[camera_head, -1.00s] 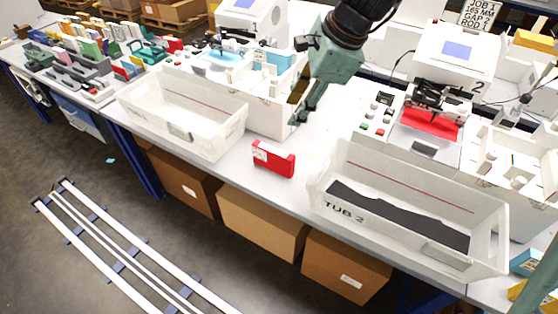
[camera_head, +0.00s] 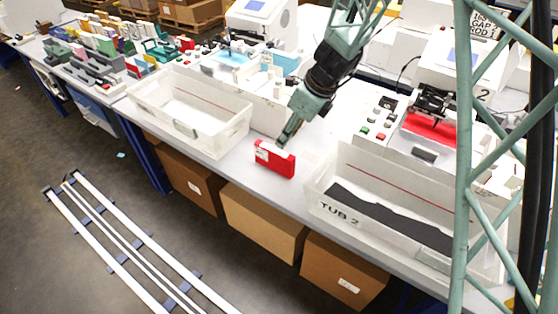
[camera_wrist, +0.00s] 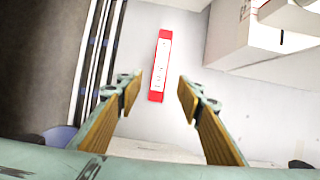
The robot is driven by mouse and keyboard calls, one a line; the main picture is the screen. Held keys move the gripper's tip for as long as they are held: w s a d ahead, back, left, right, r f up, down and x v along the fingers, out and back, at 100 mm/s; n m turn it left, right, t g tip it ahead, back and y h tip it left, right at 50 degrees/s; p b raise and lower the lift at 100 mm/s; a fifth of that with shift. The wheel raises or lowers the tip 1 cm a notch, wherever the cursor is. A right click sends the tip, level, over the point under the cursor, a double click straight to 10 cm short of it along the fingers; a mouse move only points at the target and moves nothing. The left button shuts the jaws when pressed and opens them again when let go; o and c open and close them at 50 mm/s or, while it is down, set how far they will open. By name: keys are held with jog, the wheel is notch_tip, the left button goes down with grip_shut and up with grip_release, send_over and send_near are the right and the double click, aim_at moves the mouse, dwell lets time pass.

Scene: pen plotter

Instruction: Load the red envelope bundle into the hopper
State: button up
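The red envelope bundle (camera_head: 275,158), a red block with a white label, stands on the grey table between two white tubs. In the wrist view the bundle (camera_wrist: 153,97) lies ahead between the fingers, its long side running away from me. My gripper (camera_head: 287,137) is just behind and above the bundle, pointing down. In the wrist view my gripper (camera_wrist: 159,88) is open, its two tan-padded fingers wide apart with nothing between them. I cannot tell which part is the hopper; a white machine (camera_head: 452,62) with a red part stands at the back right.
A white tub (camera_head: 150,98) stands left of the bundle, and TUB 2 (camera_head: 338,212), with dark material inside, stands to the right. Small coloured buttons (camera_head: 365,130) sit behind TUB 2. Cardboard boxes (camera_head: 262,222) stand under the table. My green lattice structure covers part of the right side.

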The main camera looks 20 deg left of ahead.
aim_at(278, 151)
jog(key=shift+w+f+m, duration=0.15)
jog(key=shift+f+m, duration=0.15)
jog(key=shift+f, duration=0.25)
jog(key=shift+a, duration=0.1)
jog(key=shift+b+x, duration=1.35)
jog(key=shift+x, duration=2.9)
jog(key=shift+f, duration=0.1)
jog(key=shift+b+x, duration=1.05)
jog(key=shift+x, duration=1.45)
jog(key=c, duration=1.1)
